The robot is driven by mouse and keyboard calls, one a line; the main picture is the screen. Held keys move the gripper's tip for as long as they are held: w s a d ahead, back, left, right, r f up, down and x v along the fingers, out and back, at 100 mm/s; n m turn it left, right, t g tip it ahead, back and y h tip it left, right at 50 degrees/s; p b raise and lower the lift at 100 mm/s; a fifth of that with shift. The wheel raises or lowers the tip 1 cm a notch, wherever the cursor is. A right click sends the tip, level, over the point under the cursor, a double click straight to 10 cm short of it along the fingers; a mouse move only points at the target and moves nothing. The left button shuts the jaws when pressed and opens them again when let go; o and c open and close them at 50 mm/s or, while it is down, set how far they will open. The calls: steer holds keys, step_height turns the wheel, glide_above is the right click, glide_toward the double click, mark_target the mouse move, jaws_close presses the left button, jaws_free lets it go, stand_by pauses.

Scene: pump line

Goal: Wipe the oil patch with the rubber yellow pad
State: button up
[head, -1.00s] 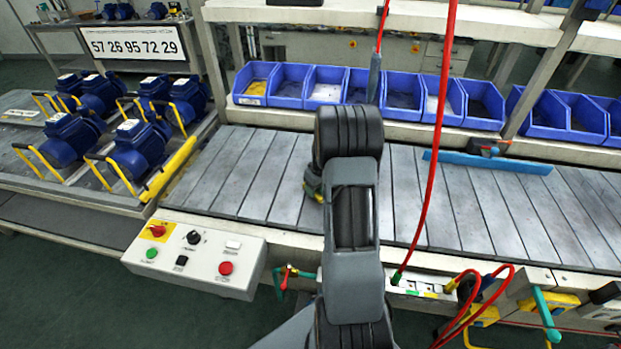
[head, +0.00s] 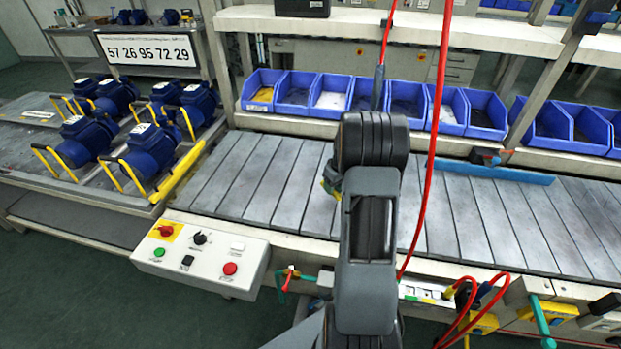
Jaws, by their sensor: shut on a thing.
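My arm stands in the middle of the head view, and its links hide most of my gripper (head: 331,182). Only a small yellow-green edge shows left of the arm, over the grey slatted conveyor (head: 268,185). My gripper is shut on the yellow pad (head: 330,188), of which little can be seen. Whether the pad touches the conveyor cannot be told. No oil patch can be made out; the part of the conveyor behind my arm is hidden.
Blue bins (head: 331,90) line the shelf behind the conveyor. A blue bar (head: 490,171) lies at its back right. Blue motors with yellow handles (head: 75,140) stand at left. A control box (head: 200,255) is in front. A red hose (head: 432,150) hangs right of my arm.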

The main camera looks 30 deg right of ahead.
steer(key=shift+r+p, duration=0.75)
steer(key=shift+r, duration=0.8)
